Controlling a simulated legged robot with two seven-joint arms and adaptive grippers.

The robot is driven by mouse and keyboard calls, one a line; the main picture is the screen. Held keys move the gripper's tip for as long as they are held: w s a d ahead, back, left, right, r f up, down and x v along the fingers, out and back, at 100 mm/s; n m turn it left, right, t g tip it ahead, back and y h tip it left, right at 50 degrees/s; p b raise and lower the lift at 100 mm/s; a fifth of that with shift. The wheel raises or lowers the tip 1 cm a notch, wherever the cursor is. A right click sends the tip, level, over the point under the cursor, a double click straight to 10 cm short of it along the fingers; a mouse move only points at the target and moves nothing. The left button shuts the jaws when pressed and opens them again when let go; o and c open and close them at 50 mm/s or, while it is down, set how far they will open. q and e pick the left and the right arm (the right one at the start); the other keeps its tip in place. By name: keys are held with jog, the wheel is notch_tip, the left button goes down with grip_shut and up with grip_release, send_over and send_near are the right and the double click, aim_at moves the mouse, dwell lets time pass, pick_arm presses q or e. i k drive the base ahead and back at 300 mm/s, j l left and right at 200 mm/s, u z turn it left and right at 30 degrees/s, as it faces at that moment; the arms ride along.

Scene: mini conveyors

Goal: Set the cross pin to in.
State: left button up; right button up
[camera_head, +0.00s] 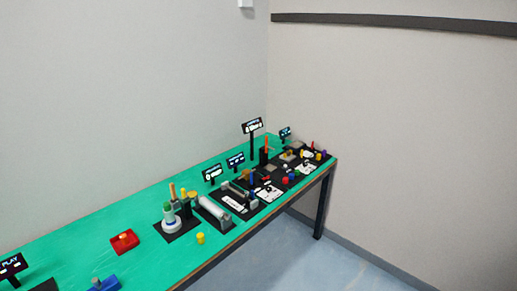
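A long green-topped table (80,224) runs from the lower left to the back right of the head view, with small devices along it. The cross pin is too small to tell apart from the other parts at this distance, so I cannot tell its position. A long grey roller-shaped part (214,209) lies on a black base mid-table. A smaller bench device with a grey bar (240,188) is just beyond it. Neither of my grippers is in view.
A red block (124,241), a yellow cylinder (201,238) and a white round device (171,221) stand nearer. A blue part (105,284) and a "PLAY" sign (11,265) are at the lower left. The floor (300,255) in front is clear. Walls close in behind and right.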

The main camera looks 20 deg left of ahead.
aim_at(184, 198)
jog(key=i+j+u, duration=0.15)
jog(key=i+u, duration=0.3)
jog(key=i, duration=0.7)
